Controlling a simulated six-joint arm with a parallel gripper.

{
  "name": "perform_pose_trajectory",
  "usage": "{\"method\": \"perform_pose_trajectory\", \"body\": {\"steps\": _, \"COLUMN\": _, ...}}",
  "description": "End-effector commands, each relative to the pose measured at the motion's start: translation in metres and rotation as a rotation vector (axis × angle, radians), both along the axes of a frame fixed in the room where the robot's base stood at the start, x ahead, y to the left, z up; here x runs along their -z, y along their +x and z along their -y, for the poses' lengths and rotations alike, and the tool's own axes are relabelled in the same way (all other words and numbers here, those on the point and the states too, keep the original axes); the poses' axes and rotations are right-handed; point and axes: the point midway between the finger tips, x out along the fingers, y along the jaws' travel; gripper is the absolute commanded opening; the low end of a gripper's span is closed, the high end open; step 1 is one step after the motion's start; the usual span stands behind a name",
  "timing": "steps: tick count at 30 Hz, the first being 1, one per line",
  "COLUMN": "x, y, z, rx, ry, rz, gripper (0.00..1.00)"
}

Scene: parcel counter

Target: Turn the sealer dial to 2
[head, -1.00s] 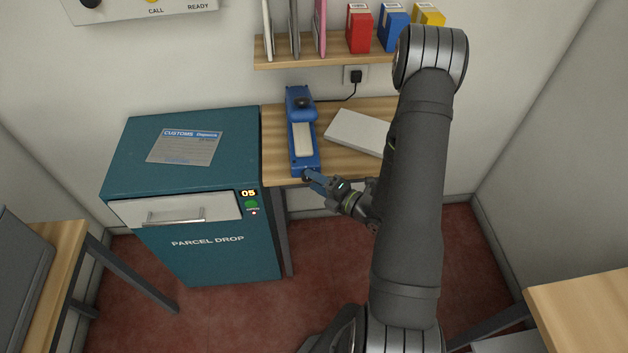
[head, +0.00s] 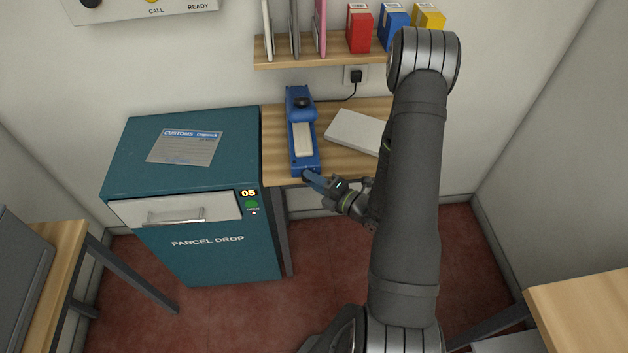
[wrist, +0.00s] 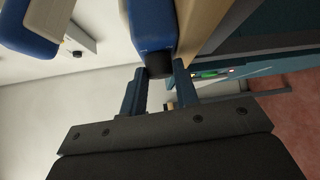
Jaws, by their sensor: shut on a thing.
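The blue sealer (head: 302,132) lies on the wooden table, its front end near the table's front edge. It also shows in the wrist view (wrist: 152,22). The dark dial (wrist: 159,68) sticks out of its front end in the wrist view, between my two fingers. My gripper (head: 309,177) reaches the sealer's front end from the lower right. In the wrist view my gripper (wrist: 160,78) is shut on the dial, one finger at each side. The dial's marks and pointer cannot be read in either view.
A white flat box (head: 355,131) lies right of the sealer. The teal parcel drop cabinet (head: 205,255) stands close on the left, with a customs sheet (head: 186,147) on top. A shelf (head: 318,50) with folders and boxes hangs above. A cable runs to a wall socket.

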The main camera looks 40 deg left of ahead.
Motion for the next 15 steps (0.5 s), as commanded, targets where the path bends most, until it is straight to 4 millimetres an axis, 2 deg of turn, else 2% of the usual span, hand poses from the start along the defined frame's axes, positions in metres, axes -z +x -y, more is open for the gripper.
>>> {"method": "perform_pose_trajectory", "body": {"steps": 15, "x": 0.0072, "y": -0.0008, "z": 0.0000, "rx": -0.001, "ry": 0.235, "rz": -0.237, "gripper": 0.05}}
